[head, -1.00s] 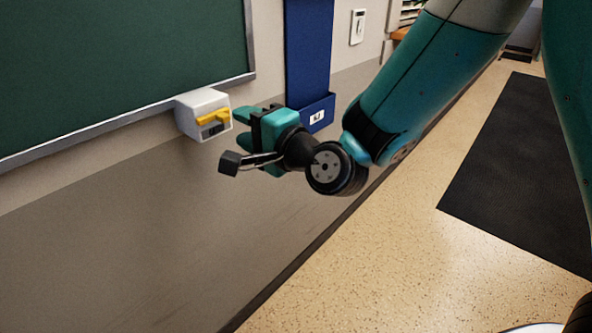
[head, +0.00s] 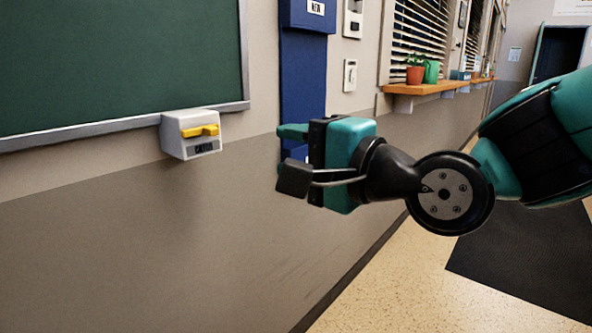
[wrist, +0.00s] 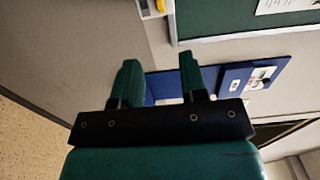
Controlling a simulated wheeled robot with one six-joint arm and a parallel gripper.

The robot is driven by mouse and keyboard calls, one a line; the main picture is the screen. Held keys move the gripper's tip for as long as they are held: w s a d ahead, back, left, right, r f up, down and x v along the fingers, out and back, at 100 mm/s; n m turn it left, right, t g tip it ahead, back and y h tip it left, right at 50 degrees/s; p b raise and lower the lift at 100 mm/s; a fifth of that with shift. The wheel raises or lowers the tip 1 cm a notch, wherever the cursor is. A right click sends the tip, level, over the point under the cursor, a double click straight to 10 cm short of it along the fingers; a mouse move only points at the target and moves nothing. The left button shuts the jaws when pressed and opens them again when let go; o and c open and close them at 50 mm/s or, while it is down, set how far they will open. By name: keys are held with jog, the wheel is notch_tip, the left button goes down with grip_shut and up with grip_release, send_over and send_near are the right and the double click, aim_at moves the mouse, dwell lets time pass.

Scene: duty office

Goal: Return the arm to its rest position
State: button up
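My gripper (head: 284,150) is in the middle of the head view, pointing left, in front of the wall and the blue panel. In the wrist view my gripper (wrist: 160,78) shows two teal fingers standing apart with nothing between them. My arm reaches in from the right of the head view, bent at the wrist joint. The white box with a yellow lever (head: 202,132) is on the wall to the left of the gripper, with clear space between them. The lever lies roughly level.
A green board (head: 120,65) hangs on the wall at left. A blue panel (head: 303,80) runs down behind the gripper. A wooden shelf (head: 420,90) with potted plants sticks out farther right. A dark mat (head: 530,260) lies on the speckled floor at lower right.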

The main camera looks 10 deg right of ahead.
dwell(0.3)
jog(key=s+d+f+n+g+h, duration=0.2)
jog(key=s+f+n+g+h, duration=0.1)
jog(key=s+f+n+g, duration=0.5)
jog(key=s+d+f+n+g+h, duration=0.4)
jog(key=s+d+f+n+g, duration=0.15)
jog(key=s+n, duration=0.3)
notch_tip(320, 180, up, 26)
jog(key=p, duration=2.7)
jog(key=shift+w+a+n, duration=0.25)
jog(key=shift+w+n, duration=0.1)
jog(key=shift+w, duration=0.05)
jog(key=shift+g, duration=0.25)
